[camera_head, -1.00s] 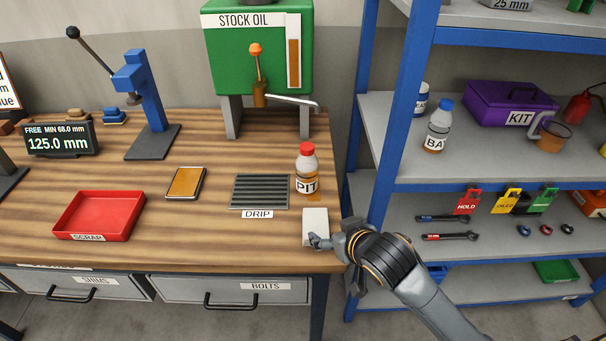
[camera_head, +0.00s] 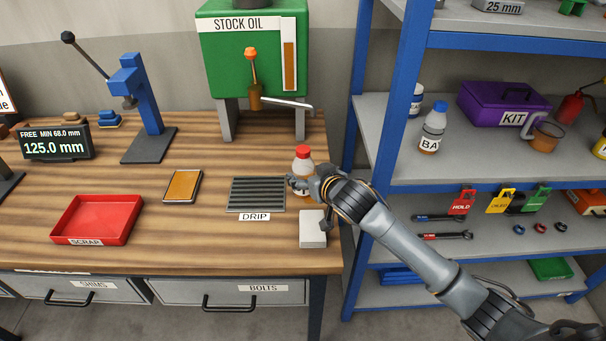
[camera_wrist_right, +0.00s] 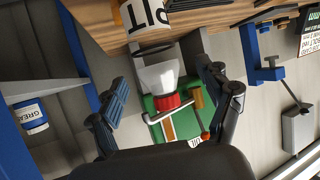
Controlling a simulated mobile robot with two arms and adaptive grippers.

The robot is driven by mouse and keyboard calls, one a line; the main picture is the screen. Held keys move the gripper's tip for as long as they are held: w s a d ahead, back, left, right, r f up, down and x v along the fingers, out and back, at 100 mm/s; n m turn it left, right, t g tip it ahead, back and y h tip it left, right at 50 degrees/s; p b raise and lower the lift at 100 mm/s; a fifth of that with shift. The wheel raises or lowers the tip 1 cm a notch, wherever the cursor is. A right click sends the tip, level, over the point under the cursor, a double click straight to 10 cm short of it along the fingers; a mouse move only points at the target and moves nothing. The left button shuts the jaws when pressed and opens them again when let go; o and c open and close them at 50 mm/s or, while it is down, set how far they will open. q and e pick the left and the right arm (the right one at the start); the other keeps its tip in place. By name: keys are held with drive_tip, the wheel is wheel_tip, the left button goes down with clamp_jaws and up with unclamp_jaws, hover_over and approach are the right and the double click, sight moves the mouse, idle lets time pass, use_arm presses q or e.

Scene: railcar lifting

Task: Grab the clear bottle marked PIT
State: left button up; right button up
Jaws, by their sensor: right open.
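The clear bottle marked PIT (camera_head: 303,161) stands upright on the workbench, with a red cap and amber liquid low inside. My right gripper (camera_head: 305,187) is at the bottle's front right side and hides most of its label in the head view. In the right wrist view the bottle (camera_wrist_right: 158,78) shows between the two spread fingers of my right gripper (camera_wrist_right: 168,105), cap toward the palm side of the picture. The gripper is open; I cannot tell whether a finger touches the bottle. My left gripper is out of view.
The DRIP grate (camera_head: 257,194) lies just left of the bottle, and a pale block (camera_head: 313,230) lies in front. The green STOCK OIL tank (camera_head: 255,50) with its spout stands behind. A blue-framed shelf (camera_head: 388,130) rises to the right, holding a BA-marked bottle (camera_head: 433,128).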

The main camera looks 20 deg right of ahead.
sight(307, 170)
drive_tip(key=shift+w+p, duration=0.3)
drive_tip(key=shift+w, duration=0.2)
drive_tip(key=p+x, duration=0.1)
drive_tip(key=x, duration=0.2)
drive_tip(key=shift+w+d, duration=0.15)
drive_tip(key=shift+w+f, duration=0.35)
drive_tip(key=shift+w, duration=0.15)
drive_tip(key=shift+c, duration=0.4)
drive_tip(key=c, duration=1.2)
drive_tip(key=shift+r, duration=0.1)
